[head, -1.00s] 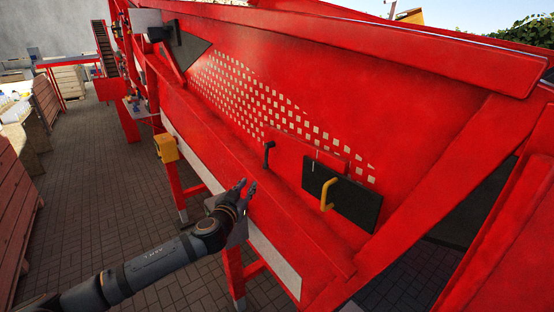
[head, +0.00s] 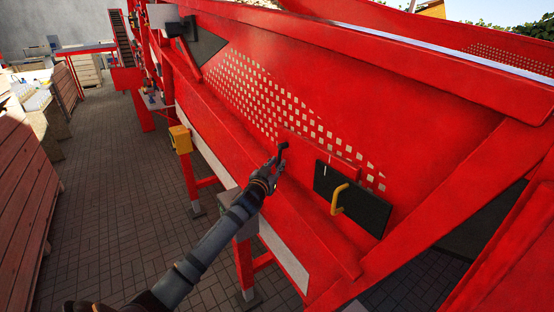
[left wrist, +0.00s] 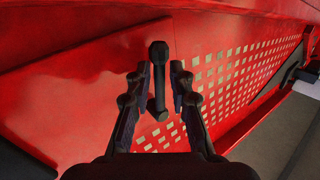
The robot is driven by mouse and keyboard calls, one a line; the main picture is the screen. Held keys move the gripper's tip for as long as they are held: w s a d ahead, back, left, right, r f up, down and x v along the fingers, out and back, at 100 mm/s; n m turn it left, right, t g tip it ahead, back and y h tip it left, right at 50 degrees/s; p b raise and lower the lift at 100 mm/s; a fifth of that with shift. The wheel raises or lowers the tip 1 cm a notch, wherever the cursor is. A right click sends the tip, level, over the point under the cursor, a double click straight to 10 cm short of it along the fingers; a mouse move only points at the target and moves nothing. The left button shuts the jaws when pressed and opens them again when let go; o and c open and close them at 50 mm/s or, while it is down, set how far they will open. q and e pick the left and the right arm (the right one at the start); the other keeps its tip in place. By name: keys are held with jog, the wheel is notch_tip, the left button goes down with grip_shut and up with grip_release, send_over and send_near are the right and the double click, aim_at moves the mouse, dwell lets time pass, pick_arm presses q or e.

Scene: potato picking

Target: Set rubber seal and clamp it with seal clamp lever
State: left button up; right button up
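The black lever (head: 283,149), which looks like the seal clamp lever, sits on the red machine wall. In the left wrist view the lever (left wrist: 158,90) hangs between the fingers of my left gripper (left wrist: 161,72), with a gap on each side. In the head view my left gripper (head: 272,168) is just below the lever's top, its fingers open around it. A black flat panel (head: 365,206) with a yellow handle (head: 336,200) lies flush on the wall to the right; I cannot tell whether it is the rubber seal. My right gripper is out of view.
The red machine's perforated section (head: 255,95) lies behind the lever. A red ledge (head: 240,155) runs along below it. A yellow box (head: 180,139) is mounted at the left. The paved floor (head: 110,210) is clear, with wooden crates (head: 25,190) at far left.

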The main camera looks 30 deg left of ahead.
pick_arm(q)
jog(key=shift+w, duration=0.3)
grip_shut()
